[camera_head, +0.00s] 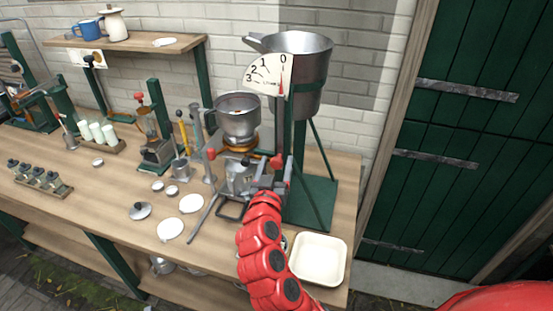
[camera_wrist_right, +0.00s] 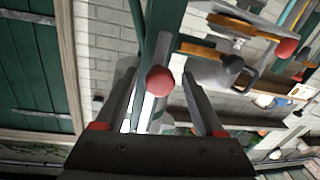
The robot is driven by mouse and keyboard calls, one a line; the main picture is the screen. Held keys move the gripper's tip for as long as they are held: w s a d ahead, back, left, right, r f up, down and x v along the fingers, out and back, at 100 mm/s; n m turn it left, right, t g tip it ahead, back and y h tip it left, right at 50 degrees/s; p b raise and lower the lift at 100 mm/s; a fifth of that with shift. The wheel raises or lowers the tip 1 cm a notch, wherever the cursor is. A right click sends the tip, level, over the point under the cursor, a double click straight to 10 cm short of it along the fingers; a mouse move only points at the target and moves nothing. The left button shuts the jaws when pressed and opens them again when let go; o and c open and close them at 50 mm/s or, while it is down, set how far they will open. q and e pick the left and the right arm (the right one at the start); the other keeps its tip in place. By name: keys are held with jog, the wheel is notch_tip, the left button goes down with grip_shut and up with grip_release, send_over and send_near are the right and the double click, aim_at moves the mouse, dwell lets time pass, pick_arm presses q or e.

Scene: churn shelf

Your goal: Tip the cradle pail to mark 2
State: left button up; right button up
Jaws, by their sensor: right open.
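The cradle pail (camera_head: 299,70) is a grey metal pail with a spout at its left, high on a green stand (camera_head: 310,200). It looks upright. A white dial (camera_head: 268,72) marked 0 to 3 is beside it, with a thin pointer near the 0 end. My right gripper (camera_head: 270,180) is low in front of the stand. In the right wrist view its fingers (camera_wrist_right: 160,78) are apart, with a red ball knob (camera_wrist_right: 160,80) showing between them; I cannot tell whether they touch it. My left gripper is out of view.
A steel pot (camera_head: 238,117) stands on an apparatus left of the stand. A cream tray (camera_head: 318,258) lies at the front right of the bench. White discs (camera_head: 171,229) and a small lid (camera_head: 140,210) lie left. A green door (camera_head: 470,130) is at right.

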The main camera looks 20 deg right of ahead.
jog(key=shift+w+d, duration=0.15)
jog(key=shift+w, duration=0.15)
grip_shut()
dwell(1.3)
